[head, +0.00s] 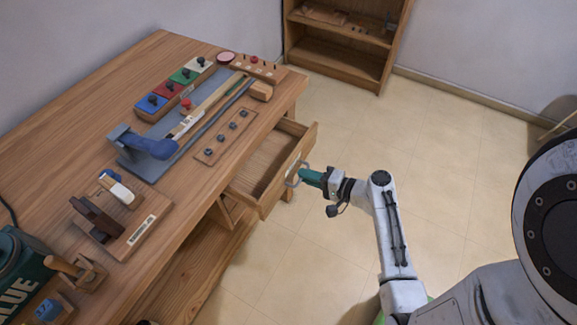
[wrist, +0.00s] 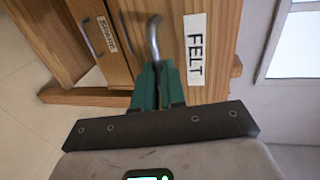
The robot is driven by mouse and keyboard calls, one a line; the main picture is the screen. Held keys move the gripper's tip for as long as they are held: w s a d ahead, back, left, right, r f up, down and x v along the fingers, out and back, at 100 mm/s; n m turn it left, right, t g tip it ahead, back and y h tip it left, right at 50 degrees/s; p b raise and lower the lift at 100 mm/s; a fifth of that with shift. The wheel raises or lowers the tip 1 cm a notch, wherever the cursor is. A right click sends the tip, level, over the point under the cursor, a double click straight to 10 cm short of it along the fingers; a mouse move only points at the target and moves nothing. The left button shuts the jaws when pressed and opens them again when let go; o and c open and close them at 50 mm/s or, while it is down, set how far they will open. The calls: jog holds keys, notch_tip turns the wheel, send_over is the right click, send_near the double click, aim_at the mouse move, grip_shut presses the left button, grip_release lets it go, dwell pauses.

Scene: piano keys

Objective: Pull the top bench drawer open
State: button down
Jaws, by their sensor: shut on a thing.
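The wooden workbench (head: 70,120) fills the left of the head view. Its top drawer (head: 261,170) is pulled partly out, and its empty inside shows. The drawer's curved metal handle (head: 294,174) is on its front; in the wrist view the handle (wrist: 153,38) is beside a white label reading FELT (wrist: 196,50). My gripper (head: 304,175) has green fingers, seen in the wrist view too (wrist: 157,70). They are shut on the lower end of the handle. The fingers hide the part of the handle between them.
A second drawer labelled SPARE (wrist: 108,35), with its own handle (wrist: 87,38), shows below in the wrist view. Tools, coloured blocks (head: 175,88) and a green can (head: 22,262) stand on the bench top. A shelf (head: 345,40) stands at the back. The tiled floor to the right is clear.

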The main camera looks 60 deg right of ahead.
jog(key=shift+f+v, duration=0.2)
jog(key=shift+v, duration=0.65)
jog(key=shift+f+v, duration=0.15)
jog(key=shift+v, duration=0.75)
jog(key=shift+f+v, duration=0.2)
jog(key=shift+v, duration=0.65)
jog(key=shift+s, duration=0.1)
jog(key=c, duration=1.2)
grip_release()
jog(key=v, duration=1)
jog(key=shift+s+b, duration=0.3)
jog(key=shift+s, duration=0.05)
jog(key=shift+r, duration=0.1)
